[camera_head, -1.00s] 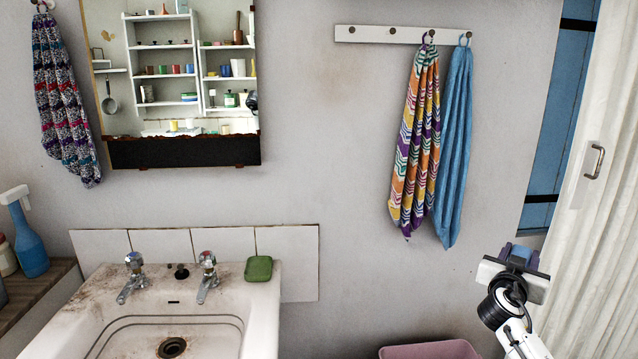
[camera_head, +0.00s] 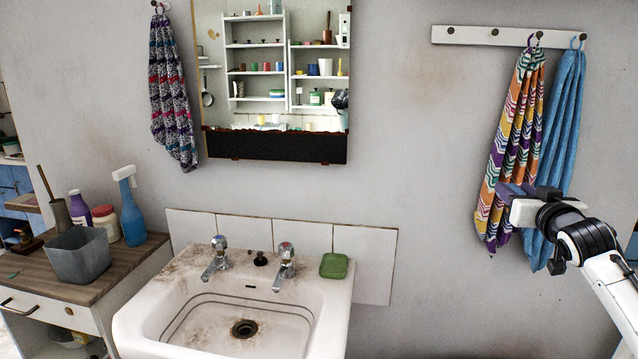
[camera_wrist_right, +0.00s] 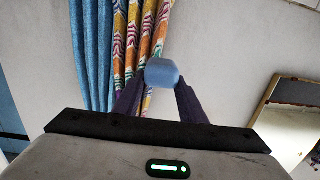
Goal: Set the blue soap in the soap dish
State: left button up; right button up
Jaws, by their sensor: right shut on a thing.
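My right gripper (camera_head: 506,190) is raised at the right, in front of the hanging towels, with its purple fingers pointing left. In the right wrist view its fingers (camera_wrist_right: 160,85) are shut on the blue soap (camera_wrist_right: 161,71), a small light-blue block held at the fingertips. In the head view I cannot make out the soap clearly at the fingers. A green, shallow, rounded-square piece, which looks like the soap dish (camera_head: 334,265), sits on the back right corner of the washbasin. The gripper is above and well to the right of it. My left gripper is not in view.
The white stained basin (camera_head: 335,296) has two taps (camera_head: 285,265) left of the dish. A patterned towel (camera_head: 512,150) and a blue towel (camera_head: 562,130) hang at the right. A wooden-topped cabinet (camera_head: 140,262) with bottles and a grey tub (camera_head: 78,257) stands left.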

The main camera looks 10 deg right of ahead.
jog(key=s+a+f+n+y, duration=0.25)
jog(key=s+a+f, duration=0.35)
jog(key=a+f, duration=0.5)
jog(key=s+a+f+n+y, duration=0.2)
jog(key=s+a+f+y, duration=0.35)
jog(key=a, duration=0.85)
jog(key=s+a+f+h, duration=0.1)
jog(key=s+a+f, duration=0.15)
jog(key=s, duration=0.25)
jog(key=s+a+f, duration=0.2)
jog(key=s+a, duration=0.1)
jog(key=s, duration=0.2)
jog(key=s+r+m+h, duration=0.1)
jog(key=s+r+h, duration=0.1)
jog(key=s, duration=0.9)
jog(key=shift+r+t, duration=0.3)
jog(key=shift+r, duration=0.35)
